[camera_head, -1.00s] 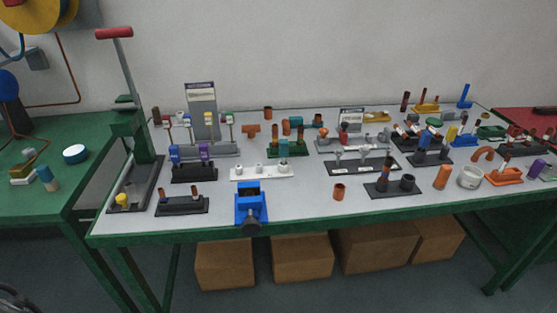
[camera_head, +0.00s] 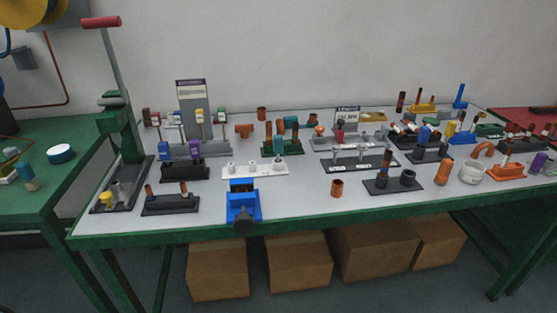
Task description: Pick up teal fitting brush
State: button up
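The teal fitting brush is too small to identify with certainty. A teal cylinder (camera_head: 278,145) stands upright among copper tubes on a green stand (camera_head: 284,152) in the middle of the grey workbench (camera_head: 300,205). Another teal piece (camera_head: 291,122) lies just behind it. A third teal-topped piece with a pale lower part (camera_head: 26,171) stands on the green bench at the left. My gripper is not in view.
A blue vise (camera_head: 243,205) sits at the bench's front edge. A tall green press with a red handle (camera_head: 101,22) stands at its left end. Black stands (camera_head: 170,205) and copper fittings (camera_head: 337,188) crowd the top. Cardboard boxes (camera_head: 218,270) are underneath.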

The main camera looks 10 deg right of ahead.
aim_at(277, 139)
jog(key=i+l+z, duration=0.25)
jog(key=z, duration=0.25)
jog(key=i+u, duration=0.1)
jog(key=i, duration=1.1)
jog(key=j, duration=0.1)
